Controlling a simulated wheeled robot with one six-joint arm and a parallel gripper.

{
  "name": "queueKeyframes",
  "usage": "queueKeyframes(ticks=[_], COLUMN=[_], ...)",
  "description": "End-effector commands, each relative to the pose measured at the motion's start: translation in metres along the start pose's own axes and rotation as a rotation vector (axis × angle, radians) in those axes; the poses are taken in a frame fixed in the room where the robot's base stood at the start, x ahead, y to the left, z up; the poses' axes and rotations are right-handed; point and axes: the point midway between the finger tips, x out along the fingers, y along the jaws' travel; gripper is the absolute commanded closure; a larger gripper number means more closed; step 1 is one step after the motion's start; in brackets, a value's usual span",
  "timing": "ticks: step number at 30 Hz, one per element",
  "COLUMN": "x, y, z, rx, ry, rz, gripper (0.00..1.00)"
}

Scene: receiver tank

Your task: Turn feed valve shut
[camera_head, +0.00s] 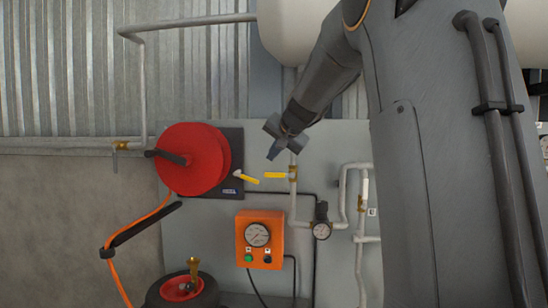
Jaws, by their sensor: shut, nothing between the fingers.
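A brass valve (292,173) with a yellow lever (274,175) sits on the vertical grey pipe on the panel. The lever lies level, pointing left. A separate yellow piece with a pale end (246,177) lies just left of it, tilted; I cannot tell what it is. No label shows which valve is the feed valve.
A red reel (192,159) stands left of the valve. Below are an orange gauge box (259,240) and a small round gauge (321,230). Another brass valve (121,145) is at the left, and a pale-handled valve (362,195) at the right. My arm covers the right side.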

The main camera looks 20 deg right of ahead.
Motion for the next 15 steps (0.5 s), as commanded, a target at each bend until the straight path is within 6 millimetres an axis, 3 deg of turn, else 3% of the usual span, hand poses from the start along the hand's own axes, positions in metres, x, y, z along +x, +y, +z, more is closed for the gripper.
queueKeyframes(ticks=[1,9,15], x=[-0.007,-0.058,-0.083], y=[-0.007,-0.030,-0.041], z=[-0.006,0.004,0.007], rx=[0.000,-0.004,-0.003], ry=[-0.001,0.001,0.000], rz=[-0.001,-0.003,-0.001], gripper=[1.00,1.00,1.00])
